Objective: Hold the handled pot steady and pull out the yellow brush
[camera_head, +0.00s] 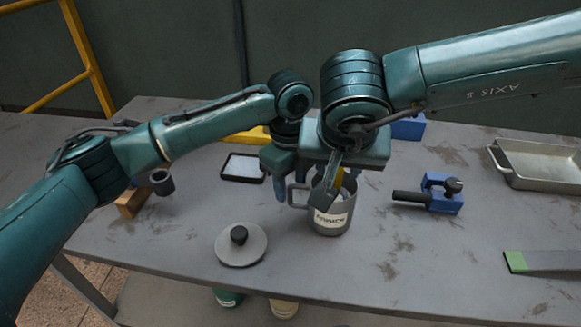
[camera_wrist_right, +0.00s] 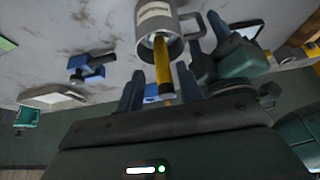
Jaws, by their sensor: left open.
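The grey handled pot (camera_head: 331,218), with a white label, stands upright on the table. Its handle (camera_head: 292,197) points left. The yellow brush (camera_wrist_right: 162,62) stands in the pot, its handle sticking out of the mouth towards my right gripper. My left gripper (camera_head: 283,188) is open at the pot's handle; whether the handle lies between its fingers is hard to tell. My right gripper (camera_wrist_right: 160,90) is above the pot and open. The brush handle is between its two fingers, with gaps on both sides in the right wrist view. In the head view the right gripper partly hides the brush.
A round grey lid (camera_head: 241,247) with a black knob lies front left of the pot. A blue clamp-like block (camera_head: 440,195) stands to the right. A metal tray (camera_head: 540,168) and a green-ended flat tool (camera_head: 540,261) lie further right. A black-framed white pad (camera_head: 243,168) lies behind left.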

